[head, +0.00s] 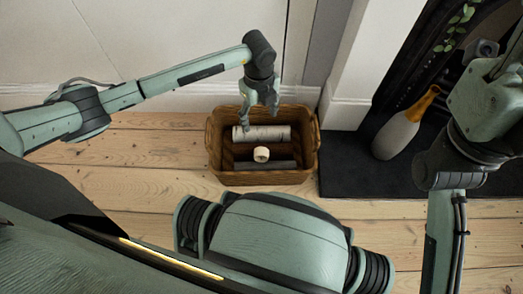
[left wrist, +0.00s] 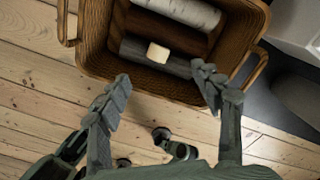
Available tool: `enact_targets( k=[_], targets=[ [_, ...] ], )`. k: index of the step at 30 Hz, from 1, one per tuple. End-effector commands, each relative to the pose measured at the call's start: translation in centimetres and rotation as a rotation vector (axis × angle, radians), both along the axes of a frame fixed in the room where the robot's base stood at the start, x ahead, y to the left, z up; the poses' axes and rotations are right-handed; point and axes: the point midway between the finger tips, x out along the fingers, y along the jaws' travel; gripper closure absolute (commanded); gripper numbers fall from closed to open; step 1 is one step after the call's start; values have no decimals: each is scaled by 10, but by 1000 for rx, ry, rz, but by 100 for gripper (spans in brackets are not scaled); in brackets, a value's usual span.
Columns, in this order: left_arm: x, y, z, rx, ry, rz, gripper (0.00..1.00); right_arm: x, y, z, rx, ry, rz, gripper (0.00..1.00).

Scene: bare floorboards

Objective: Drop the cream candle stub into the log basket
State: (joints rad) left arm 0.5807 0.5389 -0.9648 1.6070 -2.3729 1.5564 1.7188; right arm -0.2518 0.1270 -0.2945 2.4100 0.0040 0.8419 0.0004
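The small cream candle stub (head: 261,154) is inside the outline of the brown wicker log basket (head: 262,178), among the logs. In the left wrist view the stub (left wrist: 158,53) shows against a dark log in the basket (left wrist: 95,45); I cannot tell whether it rests or is still falling. My left gripper (head: 259,117) is above the far part of the basket, fingers apart, with nothing between them. Its spread fingers also show in the left wrist view (left wrist: 162,76). My right arm is at the right edge of the head view, but its gripper is not visible.
A pale birch log (head: 262,133) and a dark log (head: 264,165) lie in the basket. A grey and orange vase-like object (head: 405,125) stands on the black hearth slab (head: 352,180) at right. Pale wall panels stand behind. Bare floorboards (head: 150,175) are clear to the left.

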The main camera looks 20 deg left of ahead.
Motion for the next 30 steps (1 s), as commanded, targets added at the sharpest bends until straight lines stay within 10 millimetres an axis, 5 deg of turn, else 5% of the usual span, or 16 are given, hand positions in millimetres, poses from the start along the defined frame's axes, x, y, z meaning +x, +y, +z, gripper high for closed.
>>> enact_targets(
  k=[10, 22, 30],
  targets=[
    [1, 0, 11, -2, -2, -1, 35, 0, 0, -1, 1, 3, 1, 60],
    [1, 0, 91, -1, -4, -1, 35, 0, 0, -1, 1, 1, 1, 60],
    [0, 0, 119, 1, -1, -1, 35, 0, 0, -1, 1, 1, 0, 60]
  ],
)
